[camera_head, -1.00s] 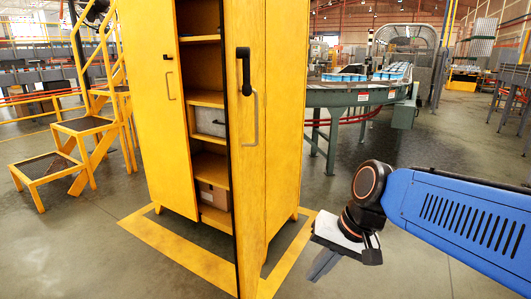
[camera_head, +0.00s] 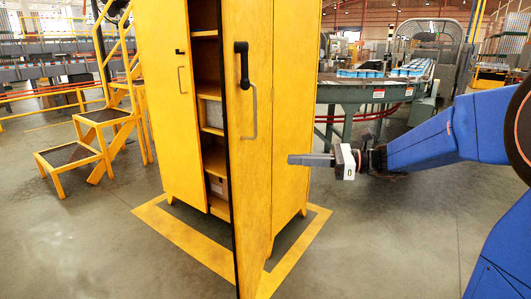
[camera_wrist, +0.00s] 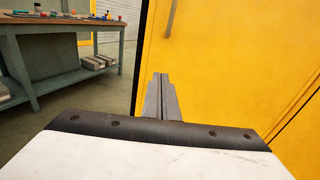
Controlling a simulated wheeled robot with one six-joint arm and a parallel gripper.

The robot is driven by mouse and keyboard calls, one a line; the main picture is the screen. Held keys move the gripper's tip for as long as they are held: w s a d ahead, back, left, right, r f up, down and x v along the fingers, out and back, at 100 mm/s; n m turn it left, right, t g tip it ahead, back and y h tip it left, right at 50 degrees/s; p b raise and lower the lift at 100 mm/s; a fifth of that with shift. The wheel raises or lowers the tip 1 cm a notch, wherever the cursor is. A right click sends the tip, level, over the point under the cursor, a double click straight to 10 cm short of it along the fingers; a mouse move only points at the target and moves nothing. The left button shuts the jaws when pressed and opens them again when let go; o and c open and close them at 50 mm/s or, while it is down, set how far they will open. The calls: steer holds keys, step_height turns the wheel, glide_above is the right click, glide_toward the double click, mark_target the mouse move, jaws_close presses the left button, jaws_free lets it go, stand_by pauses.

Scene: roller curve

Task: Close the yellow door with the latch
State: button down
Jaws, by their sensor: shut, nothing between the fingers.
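The yellow cabinet (camera_head: 164,110) stands upright with its right-hand door (camera_head: 262,190) swung open toward me. Shelves show in the gap between the doors. The open door carries a black latch handle (camera_head: 242,64) near its top and a grey bar handle (camera_head: 254,112) below it. My gripper (camera_head: 290,160) is shut and empty, pointing left, to the right of the door in the head view. In the wrist view its fingers (camera_wrist: 162,85) point at a yellow panel (camera_wrist: 235,60) with a grey vertical bar (camera_wrist: 172,18). Contact with the panel cannot be told.
A green-framed conveyor (camera_head: 350,92) stands behind on the right. Yellow steps (camera_head: 75,155) stand at the left. A workbench (camera_wrist: 70,52) with small items shows in the wrist view. The floor in front of the cabinet is clear.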

steer(key=w+d, duration=0.1)
steer(key=w, duration=0.1)
glide_toward(243, 150)
steer(key=shift+m+t, duration=0.3)
steer(key=shift+m, duration=0.1)
steer(key=x, duration=0.6)
steer(key=shift+a+f, duration=0.2)
steer(key=shift+f, duration=0.05)
